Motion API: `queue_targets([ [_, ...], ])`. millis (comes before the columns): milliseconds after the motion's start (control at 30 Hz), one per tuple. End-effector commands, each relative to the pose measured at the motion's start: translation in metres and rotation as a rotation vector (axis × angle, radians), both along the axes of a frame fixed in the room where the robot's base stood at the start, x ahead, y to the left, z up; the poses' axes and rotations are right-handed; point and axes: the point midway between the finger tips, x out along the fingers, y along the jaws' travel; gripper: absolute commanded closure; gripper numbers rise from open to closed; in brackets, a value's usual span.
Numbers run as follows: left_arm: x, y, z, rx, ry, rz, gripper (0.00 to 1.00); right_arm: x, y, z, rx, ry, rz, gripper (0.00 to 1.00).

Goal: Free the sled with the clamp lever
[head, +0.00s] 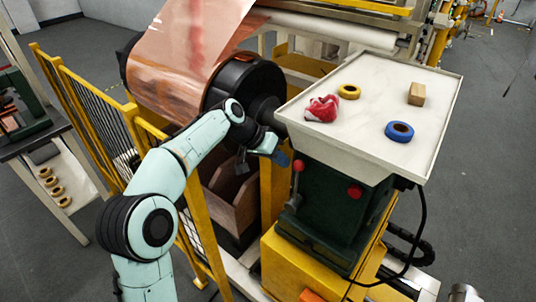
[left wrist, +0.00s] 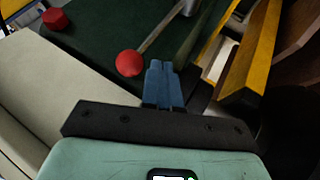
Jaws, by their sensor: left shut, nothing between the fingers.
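The clamp lever (head: 294,190) is a thin metal rod with a red ball knob on the front of the dark green sled (head: 333,212). The sled stands on a yellow base. In the left wrist view the red knob (left wrist: 130,63) sits just left of the fingertips, with the rod (left wrist: 160,31) running up and right from it. My left gripper (head: 283,158) has blue fingers, shut and empty, close beside the knob. They show shut in the left wrist view too (left wrist: 163,80). I cannot tell whether they touch the knob. My right gripper is out of view.
A pale tray (head: 435,130) on top of the sled overhangs near my gripper, holding tape rolls, a red cloth and a wooden block. A red button (head: 355,191) is right of the lever. A copper foil roll (head: 185,70) and yellow fence (head: 95,115) stand left.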

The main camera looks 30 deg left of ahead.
Motion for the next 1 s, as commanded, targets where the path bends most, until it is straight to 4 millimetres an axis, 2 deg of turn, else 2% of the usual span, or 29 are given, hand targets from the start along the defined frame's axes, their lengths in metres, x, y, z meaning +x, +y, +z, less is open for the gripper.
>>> queue_targets([
  [133, 0.001, -0.008, 0.002, 0.0, 0.0, 0.001, 1.0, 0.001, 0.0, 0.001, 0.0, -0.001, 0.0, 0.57],
  [567, 0.001, -0.01, 0.002, 0.006, -0.001, 0.0, 1.0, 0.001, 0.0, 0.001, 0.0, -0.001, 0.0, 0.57],
  [1000, -0.001, -0.026, 0.005, 0.083, -0.007, -0.004, 1.0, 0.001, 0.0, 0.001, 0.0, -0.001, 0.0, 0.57],
])
